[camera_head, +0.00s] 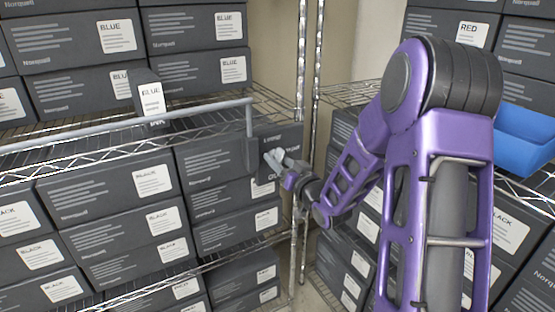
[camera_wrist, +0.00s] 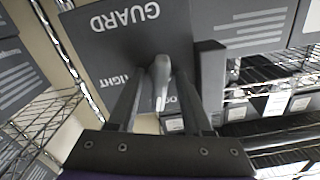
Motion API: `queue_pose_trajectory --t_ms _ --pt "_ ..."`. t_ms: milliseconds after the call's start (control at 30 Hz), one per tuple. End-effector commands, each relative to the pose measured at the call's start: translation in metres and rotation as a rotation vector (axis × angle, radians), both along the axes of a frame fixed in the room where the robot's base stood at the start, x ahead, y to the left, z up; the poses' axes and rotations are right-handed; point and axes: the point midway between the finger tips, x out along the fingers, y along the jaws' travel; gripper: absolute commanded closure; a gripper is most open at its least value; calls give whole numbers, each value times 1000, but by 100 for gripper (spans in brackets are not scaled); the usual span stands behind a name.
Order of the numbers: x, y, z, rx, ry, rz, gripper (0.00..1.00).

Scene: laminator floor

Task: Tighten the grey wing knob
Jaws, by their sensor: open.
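The grey wing knob (camera_wrist: 160,78) sits on the face of a dark guard plate (camera_wrist: 120,32) lettered "GUARD" and "RIGHT", which appears turned in the wrist view. My gripper (camera_wrist: 161,88) is open, with one finger on each side of the knob. I cannot tell whether either finger touches it. In the head view my gripper (camera_head: 283,163) is at the front of the plate (camera_head: 277,140), by the end of the grey rail (camera_head: 190,108). There the knob and fingertips are small and overlap, so the wing's angle is hard to read.
Wire shelves (camera_head: 150,133) hold dark boxes labelled BLUE, BLACK and RED. A small BLUE box (camera_head: 149,94) stands near the rail. A chrome post (camera_head: 302,70) rises just behind my gripper. A blue bin (camera_head: 524,135) is on the right shelf.

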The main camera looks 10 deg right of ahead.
Motion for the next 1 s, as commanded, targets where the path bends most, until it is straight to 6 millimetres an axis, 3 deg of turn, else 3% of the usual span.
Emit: queue_pose_trajectory --t_ms 67,333,733,1000 --pt "0 0 0 0 0 0 50" --pt "0 0 0 0 0 0 99" --pt "0 0 0 37 11 0 100" --pt "0 0 1 192 60 -1 100"
